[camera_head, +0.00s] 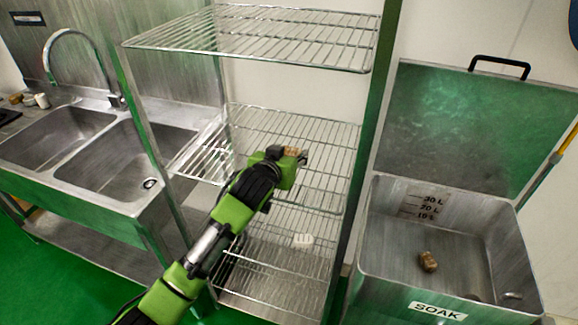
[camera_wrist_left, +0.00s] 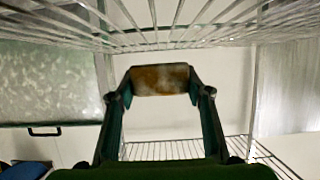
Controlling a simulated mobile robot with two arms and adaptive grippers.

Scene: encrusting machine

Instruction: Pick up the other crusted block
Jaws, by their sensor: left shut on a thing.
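My left gripper (camera_head: 296,155) is shut on a brown, crusted block (camera_head: 292,151). It is in front of the wire rack, at about the height of the middle shelf. In the left wrist view the block (camera_wrist_left: 160,79) sits between the two fingertips, with brown patches on a paler face. Another brown crusted block (camera_head: 428,261) lies on the floor of the soak tub (camera_head: 385,265) at the right. My right gripper is not in view.
The wire rack has an upper shelf (camera_head: 255,38), a middle shelf and lower shelves. A small white ribbed thing (camera_head: 302,240) is on a lower shelf. The tub's green-grey lid (camera_head: 440,125) stands open. A double sink (camera_head: 115,165) is at the left.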

